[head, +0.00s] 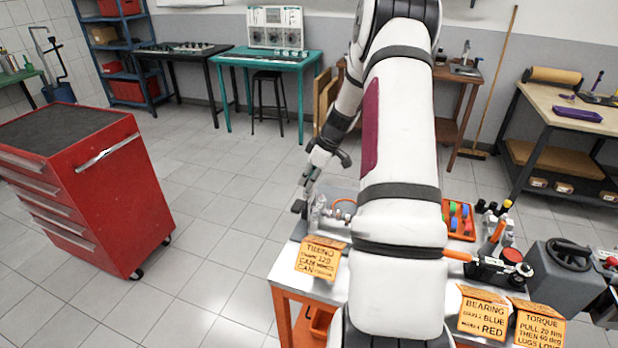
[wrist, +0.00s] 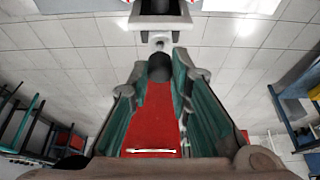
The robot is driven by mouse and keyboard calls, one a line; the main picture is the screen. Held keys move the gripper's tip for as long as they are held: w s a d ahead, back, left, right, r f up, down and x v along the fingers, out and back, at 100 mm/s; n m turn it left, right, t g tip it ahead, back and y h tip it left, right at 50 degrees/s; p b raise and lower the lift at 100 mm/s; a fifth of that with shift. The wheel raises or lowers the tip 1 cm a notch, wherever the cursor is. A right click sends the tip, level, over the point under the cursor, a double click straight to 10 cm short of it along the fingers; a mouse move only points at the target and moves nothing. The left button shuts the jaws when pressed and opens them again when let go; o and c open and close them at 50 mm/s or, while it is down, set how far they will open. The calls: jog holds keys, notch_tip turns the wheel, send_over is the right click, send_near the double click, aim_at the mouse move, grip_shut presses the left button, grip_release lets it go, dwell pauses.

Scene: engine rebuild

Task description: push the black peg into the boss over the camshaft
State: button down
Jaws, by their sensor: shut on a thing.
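My gripper (head: 308,176) is at the left end of the workbench in the head view, beside and above a grey engine part (head: 322,212) that my arm mostly hides. In the wrist view my gripper (wrist: 160,72) is shut on a dark, round-ended thing, which looks like the black peg (wrist: 160,67), at the fingertips. Beyond it are a small pale round piece (wrist: 158,43) and a grey block with a dark opening (wrist: 160,18). I cannot tell whether that opening is the boss or whether the peg touches anything. I cannot make out the camshaft.
The workbench holds a yellow timing card (head: 320,258), an orange tray (head: 472,236) of coloured parts, an orange-handled tool (head: 458,255) and a grey machine (head: 562,285). A red tool chest (head: 125,200) stands left across open floor. My arm blocks the bench's middle.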

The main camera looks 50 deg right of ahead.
jog(key=shift+f, duration=1.05)
dwell(0.5)
jog(key=c, duration=1.7)
grip_release()
jog(key=shift+r, duration=0.3)
jog(key=shift+r, duration=0.35)
jog(key=shift+r+p, duration=0.6)
jog(key=shift+r, duration=0.3)
jog(key=o, duration=0.5)
jog(key=shift+o, duration=0.2)
